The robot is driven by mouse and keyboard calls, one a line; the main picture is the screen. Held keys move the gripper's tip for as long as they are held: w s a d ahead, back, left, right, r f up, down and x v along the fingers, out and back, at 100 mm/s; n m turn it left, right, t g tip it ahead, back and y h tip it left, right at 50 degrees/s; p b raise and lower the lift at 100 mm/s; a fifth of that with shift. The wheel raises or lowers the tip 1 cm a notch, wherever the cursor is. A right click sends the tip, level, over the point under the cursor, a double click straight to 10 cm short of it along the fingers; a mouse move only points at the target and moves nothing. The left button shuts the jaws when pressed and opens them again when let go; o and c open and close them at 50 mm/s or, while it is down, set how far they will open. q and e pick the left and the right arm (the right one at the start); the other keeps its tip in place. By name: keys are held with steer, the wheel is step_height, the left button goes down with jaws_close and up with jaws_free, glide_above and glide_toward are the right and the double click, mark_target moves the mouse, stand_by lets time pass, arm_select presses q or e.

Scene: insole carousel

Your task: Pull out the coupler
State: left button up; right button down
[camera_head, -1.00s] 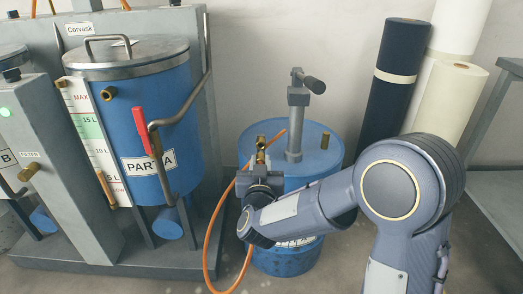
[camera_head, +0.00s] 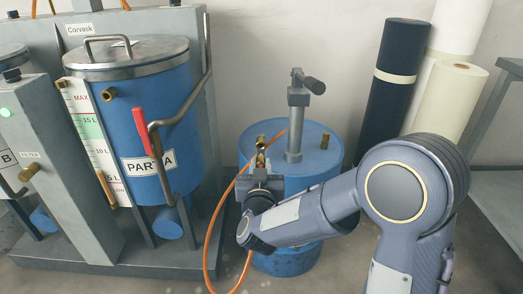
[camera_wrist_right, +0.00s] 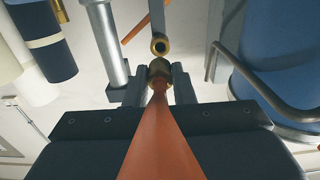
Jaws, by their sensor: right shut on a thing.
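My right gripper (camera_head: 261,180) is in front of the blue drum (camera_head: 318,163) in the head view. In the right wrist view its fingers (camera_wrist_right: 160,88) are shut on the brass coupler (camera_wrist_right: 160,70) at the end of the orange hose (camera_wrist_right: 160,140). A brass ring fitting (camera_wrist_right: 160,45) with a dark open hole sits just beyond the coupler; the exact gap between them is hard to judge. In the head view, brass fittings (camera_head: 261,141) show just above the gripper, and the orange hose (camera_head: 208,245) loops down to its left. My left gripper is not in view.
The PART A tank (camera_head: 180,110), with its bent grey pipe and red handle (camera_head: 139,124), stands to the left. A grey pump (camera_head: 294,110) rises from the drum. Blue (camera_head: 395,75) and white (camera_head: 450,95) rolls stand behind my right arm.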

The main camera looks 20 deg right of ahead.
mark_target(261, 165)
steer(key=shift+r+p, duration=3)
steer(key=shift+r, duration=0.5)
